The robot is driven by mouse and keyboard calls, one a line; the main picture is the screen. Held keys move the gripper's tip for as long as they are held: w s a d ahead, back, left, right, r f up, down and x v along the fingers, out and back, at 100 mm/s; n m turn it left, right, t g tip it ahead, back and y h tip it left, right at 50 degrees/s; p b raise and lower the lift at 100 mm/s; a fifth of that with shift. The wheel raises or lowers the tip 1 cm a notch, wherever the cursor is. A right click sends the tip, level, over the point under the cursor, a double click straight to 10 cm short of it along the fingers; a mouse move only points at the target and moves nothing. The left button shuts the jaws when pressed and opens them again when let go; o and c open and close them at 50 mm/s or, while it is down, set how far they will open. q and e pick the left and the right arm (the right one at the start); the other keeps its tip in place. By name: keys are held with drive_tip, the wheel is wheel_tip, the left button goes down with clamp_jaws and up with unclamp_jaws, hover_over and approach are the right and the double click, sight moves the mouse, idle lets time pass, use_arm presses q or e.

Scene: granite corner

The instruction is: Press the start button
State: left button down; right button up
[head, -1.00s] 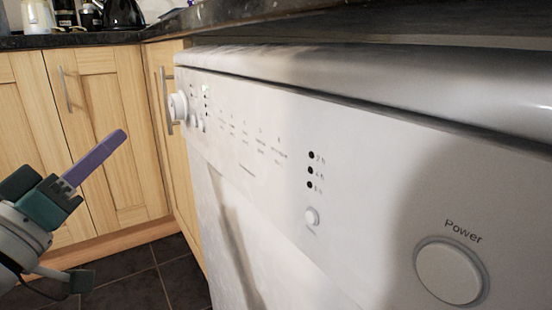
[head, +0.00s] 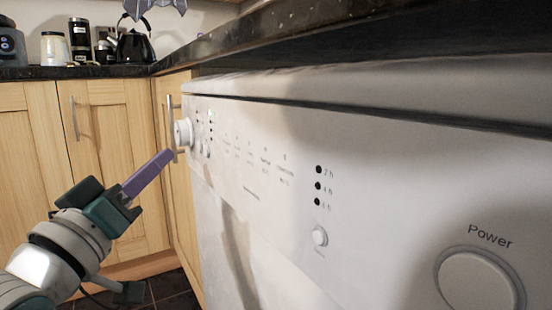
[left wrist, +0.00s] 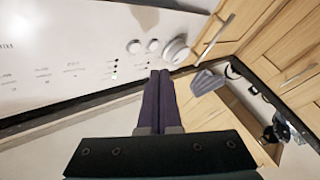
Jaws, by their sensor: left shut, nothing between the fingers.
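The white appliance's control panel (head: 255,165) runs along the right in the head view. A small round button (head: 320,236) sits under three dark dots, and a large button marked Power (head: 478,282) is at lower right. I cannot read which is start. My left gripper (head: 168,156), with purple fingers, is shut and empty, its tips near the knob end; contact cannot be told.
A dark countertop (head: 350,35) overhangs the panel. Wooden cupboards (head: 110,150) stand behind and left, one with a metal handle (head: 171,125) close to the knob. A black kettle (head: 133,45) and jars stand on the back counter. Open floor lies at lower left.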

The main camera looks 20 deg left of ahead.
sight(206, 151)
use_arm(q)
drive_tip(key=shift+w+d, duration=1)
drive_tip(key=shift+w, duration=0.2)
idle(1.2)
drive_tip(key=shift+w+d, duration=0.3)
